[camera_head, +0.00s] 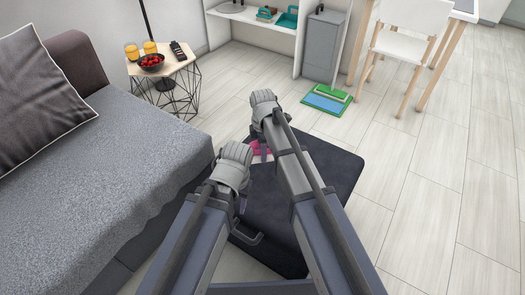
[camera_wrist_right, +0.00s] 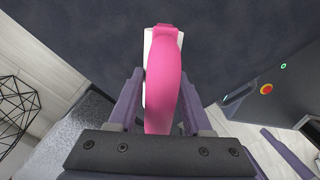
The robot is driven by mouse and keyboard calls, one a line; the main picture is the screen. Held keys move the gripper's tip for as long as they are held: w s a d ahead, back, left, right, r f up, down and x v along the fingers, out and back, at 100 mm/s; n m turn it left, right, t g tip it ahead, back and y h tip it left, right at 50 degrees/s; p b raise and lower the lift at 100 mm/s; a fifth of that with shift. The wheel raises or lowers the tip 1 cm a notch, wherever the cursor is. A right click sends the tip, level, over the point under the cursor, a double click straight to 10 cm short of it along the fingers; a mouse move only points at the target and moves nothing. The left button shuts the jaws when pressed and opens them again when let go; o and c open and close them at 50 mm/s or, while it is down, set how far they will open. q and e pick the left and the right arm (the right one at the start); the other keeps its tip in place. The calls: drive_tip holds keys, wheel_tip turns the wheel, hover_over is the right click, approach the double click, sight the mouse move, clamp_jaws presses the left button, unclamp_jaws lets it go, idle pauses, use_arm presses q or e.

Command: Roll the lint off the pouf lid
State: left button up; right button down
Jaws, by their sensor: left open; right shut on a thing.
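The pouf lid is a dark, flat, padded square (camera_head: 335,165) below my arms in the head view. It also fills the top of the right wrist view (camera_wrist_right: 240,40). My right gripper (camera_wrist_right: 160,100) is shut on the pink handle of the lint roller (camera_wrist_right: 163,85). The roller's white part shows at its far end, over the dark lid; I cannot tell whether it touches. In the head view a little pink of the roller (camera_head: 262,147) shows beside my right arm. My left gripper (camera_head: 242,208) is open, low over the near part of the pouf. No lint can be made out.
A grey sofa (camera_head: 120,150) with a dark cushion (camera_head: 38,90) stands close on the left. A wire side table (camera_head: 165,72) holds drinks, a red-filled bowl and a remote.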

wheel_tip(320, 180, up, 3)
drive_tip(key=p, duration=0.3)
drive_tip(key=shift+r, duration=0.1)
idle(0.4)
